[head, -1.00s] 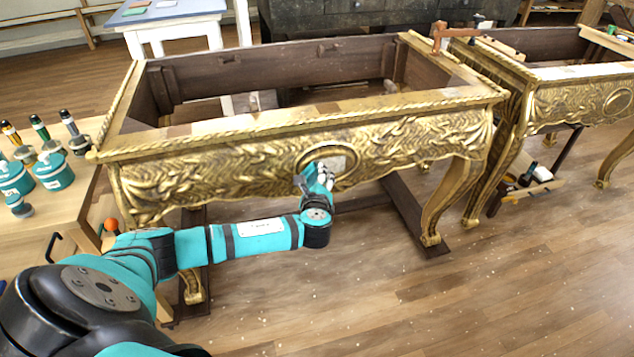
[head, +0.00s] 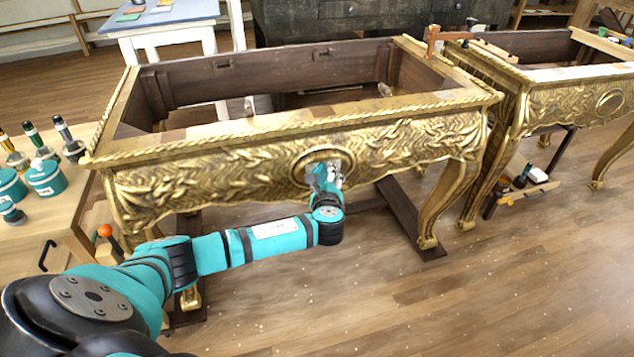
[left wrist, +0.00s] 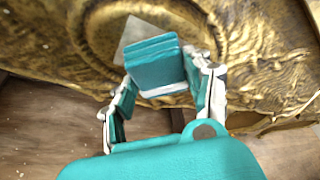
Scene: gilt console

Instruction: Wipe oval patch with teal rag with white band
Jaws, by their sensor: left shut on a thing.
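The oval patch (head: 299,169) is a framed oval in the middle of the gilt console's carved front. A pale grey area within it shows beside the rag in the left wrist view (left wrist: 133,38). My left gripper (head: 326,179) is in front of the oval and covers part of it. In the left wrist view its two fingers (left wrist: 165,88) are closed on the teal rag with white band (left wrist: 156,62), a folded pad at the oval. I cannot tell whether the rag presses on the surface. My right gripper is out of view.
The gilt console (head: 220,180) has an open top frame. A second gilt console (head: 570,105) stands at the right. A wooden bench (head: 45,225) with teal pots and several tools is at the left. The floor at front right is clear.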

